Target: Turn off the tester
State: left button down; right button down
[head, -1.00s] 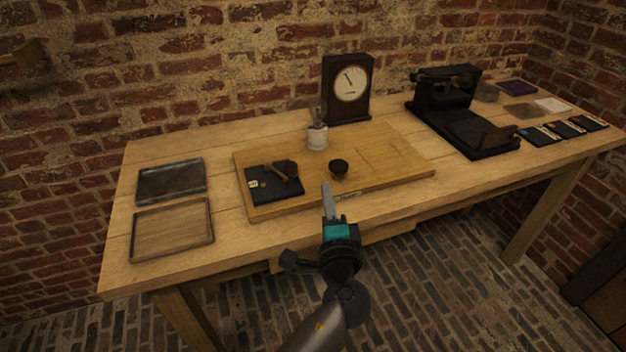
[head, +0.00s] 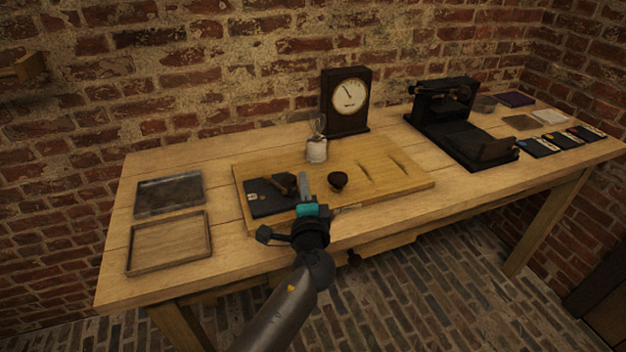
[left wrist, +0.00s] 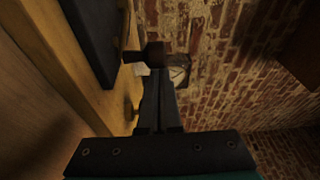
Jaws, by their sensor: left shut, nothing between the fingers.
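A black plate (head: 268,203) with a dark handled lever (head: 284,180) lies on the left part of the wooden board; it is probably the tester's switch. A dial meter (head: 347,100) in a dark case stands behind the board, its needle pointing up and left. My left gripper (head: 304,178) is shut and empty, just right of the lever in the head view. In the left wrist view the fingers (left wrist: 157,95) point at the dark lever handle (left wrist: 148,52), beside the black plate (left wrist: 95,35). Whether they touch it I cannot tell. My right gripper is not in view.
A white jar (head: 316,151) and a dark round cup-like piece (head: 338,181) stand on the board (head: 410,178). Two trays, one dark (head: 169,194), one wooden (head: 168,242), lie at left. A black press-like device (head: 450,125) and several flat cards are at right.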

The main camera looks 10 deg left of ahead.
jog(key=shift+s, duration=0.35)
pick_arm(q)
jog(key=shift+s+a, duration=0.15)
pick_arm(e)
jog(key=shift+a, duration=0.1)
pick_arm(q)
jog(key=shift+s+a+m+h, duration=0.1)
jog(key=shift+s+m+h, duration=0.15)
jog(key=shift+m+h, duration=0.25)
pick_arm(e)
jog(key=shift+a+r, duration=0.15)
